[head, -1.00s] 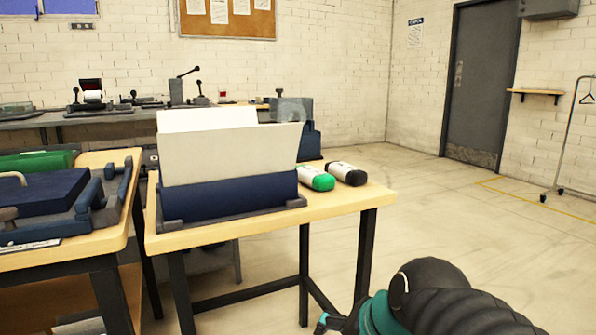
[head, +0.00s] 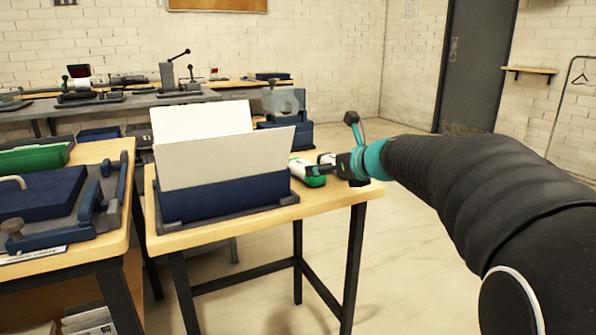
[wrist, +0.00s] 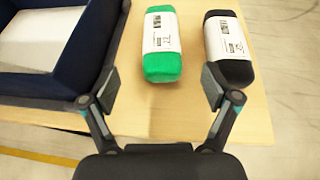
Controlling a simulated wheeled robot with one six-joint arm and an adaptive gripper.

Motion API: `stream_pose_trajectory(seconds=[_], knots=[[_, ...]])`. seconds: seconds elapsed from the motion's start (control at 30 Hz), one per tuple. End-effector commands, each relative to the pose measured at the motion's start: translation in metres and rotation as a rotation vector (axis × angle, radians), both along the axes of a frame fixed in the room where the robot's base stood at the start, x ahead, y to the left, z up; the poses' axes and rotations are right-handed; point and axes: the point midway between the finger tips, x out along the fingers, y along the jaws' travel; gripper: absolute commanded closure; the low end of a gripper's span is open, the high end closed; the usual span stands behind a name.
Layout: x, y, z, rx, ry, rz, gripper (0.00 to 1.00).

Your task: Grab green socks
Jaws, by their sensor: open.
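The green socks are a rolled bundle (head: 306,171) in a white paper band, lying on the wooden table right of the blue holder. In the wrist view the green socks (wrist: 162,67) lie ahead of my open gripper (wrist: 160,90), roughly between its fingers but beyond the tips. A black sock bundle (wrist: 231,70) with a white band lies just to their right, apart from them, beyond the right finger. In the head view my gripper (head: 341,163) is over the table's right end and partly covers the black bundle. My gripper holds nothing.
A blue holder (head: 225,198) with upright white boards stands left of the socks. The table (head: 260,226) has its front and right edges close by. Another table (head: 108,236) with a blue press stands at left. Open floor lies to the right.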

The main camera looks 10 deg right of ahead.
Motion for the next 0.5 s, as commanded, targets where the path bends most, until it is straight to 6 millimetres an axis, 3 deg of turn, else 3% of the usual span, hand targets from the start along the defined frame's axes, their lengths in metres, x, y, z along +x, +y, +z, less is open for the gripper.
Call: stream_pose_trajectory(seconds=[0.2,0.5], knots=[[0.032,0.015,-0.016,-0.002,0.000,0.004,0.12],[0.049,0.022,-0.024,-0.003,0.001,0.003,0.12]])
